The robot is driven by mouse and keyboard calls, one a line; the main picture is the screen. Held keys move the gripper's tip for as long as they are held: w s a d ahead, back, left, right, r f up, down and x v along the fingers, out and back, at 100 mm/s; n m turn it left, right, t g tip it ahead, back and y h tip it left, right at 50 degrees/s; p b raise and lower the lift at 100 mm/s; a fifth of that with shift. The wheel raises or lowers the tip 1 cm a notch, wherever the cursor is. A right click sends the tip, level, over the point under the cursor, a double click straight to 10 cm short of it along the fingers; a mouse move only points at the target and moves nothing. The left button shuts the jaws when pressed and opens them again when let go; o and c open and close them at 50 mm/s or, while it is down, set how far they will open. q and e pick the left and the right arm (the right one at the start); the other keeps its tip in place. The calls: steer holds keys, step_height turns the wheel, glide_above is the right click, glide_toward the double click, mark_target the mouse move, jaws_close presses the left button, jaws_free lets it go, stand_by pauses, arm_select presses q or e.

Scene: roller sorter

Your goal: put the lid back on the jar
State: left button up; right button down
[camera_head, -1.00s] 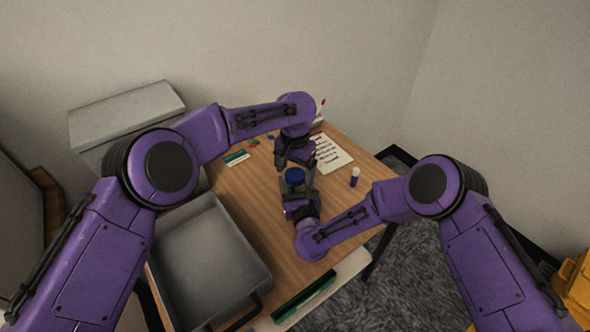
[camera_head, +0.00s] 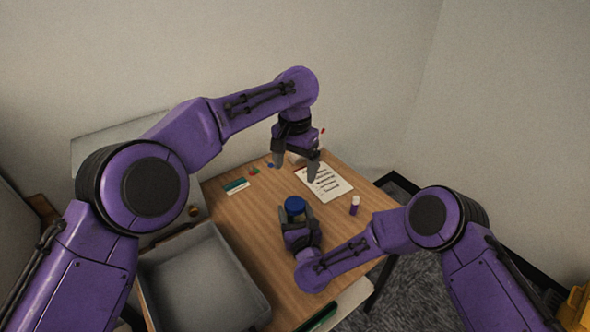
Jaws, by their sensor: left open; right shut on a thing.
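My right gripper (camera_head: 297,216) is shut on the jar, which stands on the table with a finger on either side of it. The blue round lid (camera_head: 295,204) shows at the jar's top; it looks to be on the jar, but how it is seated is too small to tell. The jar's body is mostly hidden by the lid and my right gripper. My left gripper (camera_head: 296,166) is open and empty, pointing down, above and beyond the jar and apart from the lid.
A written sheet (camera_head: 324,184) and a purple-and-white glue stick (camera_head: 354,205) lie right of the jar. A green-and-white card (camera_head: 236,187) and small coloured pieces (camera_head: 254,170) are at the back left. A grey tray (camera_head: 232,268) is at the front left. The tabletop (camera_head: 245,222) left of the jar is clear.

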steer(key=shift+c, duration=0.3)
jaws_free()
steer(key=b+v, duration=0.2)
steer(key=v, duration=0.7)
steer(key=shift+s, duration=0.15)
steer(key=shift+s+d, duration=0.25)
steer(key=shift+s, duration=0.3)
